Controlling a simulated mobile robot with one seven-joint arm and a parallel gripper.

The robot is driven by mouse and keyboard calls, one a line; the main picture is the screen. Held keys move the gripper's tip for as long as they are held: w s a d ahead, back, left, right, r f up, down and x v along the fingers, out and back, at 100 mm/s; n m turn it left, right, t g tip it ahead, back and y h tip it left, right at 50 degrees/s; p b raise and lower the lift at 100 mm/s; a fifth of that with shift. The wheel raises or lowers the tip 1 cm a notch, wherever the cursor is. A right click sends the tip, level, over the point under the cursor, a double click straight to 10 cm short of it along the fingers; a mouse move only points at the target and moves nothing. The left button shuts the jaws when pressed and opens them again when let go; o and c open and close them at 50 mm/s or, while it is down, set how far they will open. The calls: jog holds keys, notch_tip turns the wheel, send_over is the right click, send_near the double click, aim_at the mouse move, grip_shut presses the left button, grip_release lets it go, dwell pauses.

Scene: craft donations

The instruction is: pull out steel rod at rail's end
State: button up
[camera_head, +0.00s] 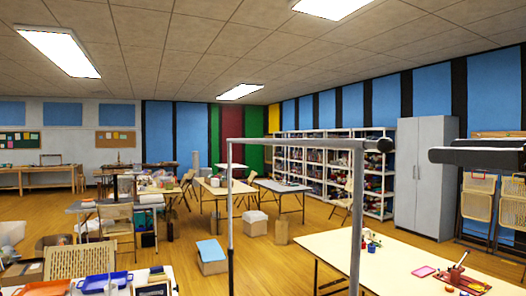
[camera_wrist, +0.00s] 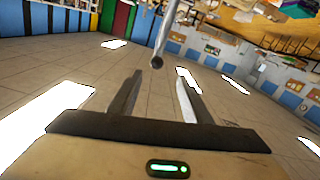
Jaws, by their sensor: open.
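A grey metal frame stands close in the head view, with a horizontal top rail (camera_head: 295,142) and an upright at each end. The right upright (camera_head: 357,215) is thicker and lighter; the left upright (camera_head: 230,200) is thin and dark near its bottom. In the wrist view, a grey steel rod (camera_wrist: 165,30) runs down from the top edge to a dark round end. My gripper (camera_wrist: 159,74) is open and empty. The rod's end shows just past the fingertips, between them in the picture; I cannot tell the distance. I cannot tell which frame part it is.
A pale table (camera_head: 400,262) with small craft items stands front right. A grey cabinet (camera_head: 426,178) and full shelves (camera_head: 310,172) line the back. A table with blue and orange trays (camera_head: 105,282) is front left. Wooden floor (camera_head: 275,270) shows between the uprights.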

aim_at(377, 146)
jog(key=p+x, duration=0.1)
jog(key=x, duration=0.4)
jog(key=p+x, duration=0.1)
jog(key=x, duration=0.5)
jog(key=p+x, duration=0.2)
jog(key=x, duration=0.4)
jog(key=shift+w+d+r, duration=0.15)
jog(key=shift+w+r, duration=0.05)
jog(key=shift+r, duration=0.1)
jog(key=shift+c, duration=0.4)
jog(key=shift+s, duration=0.1)
grip_shut()
